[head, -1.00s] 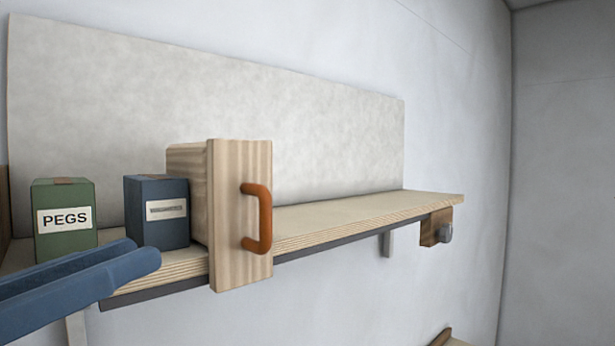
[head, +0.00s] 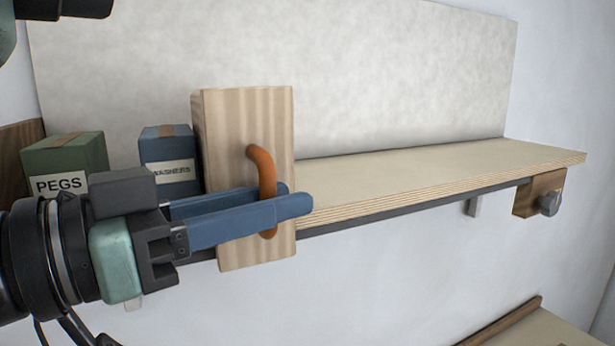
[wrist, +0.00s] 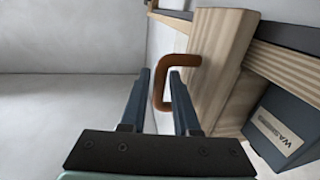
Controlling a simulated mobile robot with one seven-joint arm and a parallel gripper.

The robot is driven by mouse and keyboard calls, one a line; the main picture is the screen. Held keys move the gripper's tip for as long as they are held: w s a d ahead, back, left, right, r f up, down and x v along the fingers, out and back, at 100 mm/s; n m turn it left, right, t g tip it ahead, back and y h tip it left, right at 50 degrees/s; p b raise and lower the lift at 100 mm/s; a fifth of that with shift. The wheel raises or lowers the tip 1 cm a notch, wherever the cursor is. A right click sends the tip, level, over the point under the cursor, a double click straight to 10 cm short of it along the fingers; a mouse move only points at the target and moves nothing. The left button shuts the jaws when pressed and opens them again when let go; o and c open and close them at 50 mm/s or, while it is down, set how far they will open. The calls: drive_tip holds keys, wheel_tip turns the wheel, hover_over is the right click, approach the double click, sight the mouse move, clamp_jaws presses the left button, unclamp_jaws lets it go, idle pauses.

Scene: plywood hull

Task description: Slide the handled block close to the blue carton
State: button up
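The handled block (head: 240,120) is a pale wooden block with a tall front board and an orange-brown handle (head: 261,165). It stands on the shelf right of the blue carton (head: 165,148), labelled WASHERS. The carton also shows in the wrist view (wrist: 292,118), very near the block; I cannot tell if they touch. My gripper (head: 290,197) is at the handle. In the wrist view, its blue fingers (wrist: 160,76) stand apart on either side of the handle's bar (wrist: 158,92), with visible gaps. The front finger hides part of the handle in the head view.
A green PEGS carton (head: 70,158) stands left of the blue one. The plywood shelf (head: 430,177) is clear to the right of the block. A brown bracket with a grey knob (head: 549,203) sits under its right end.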

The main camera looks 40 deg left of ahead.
drive_tip(key=w, duration=0.3)
drive_tip(key=shift+w+d+p, duration=0.3)
drive_tip(key=shift+d+p, duration=0.05)
drive_tip(key=shift+s+r, duration=0.1)
drive_tip(key=shift+s, duration=0.1)
clamp_jaws()
idle(1.0)
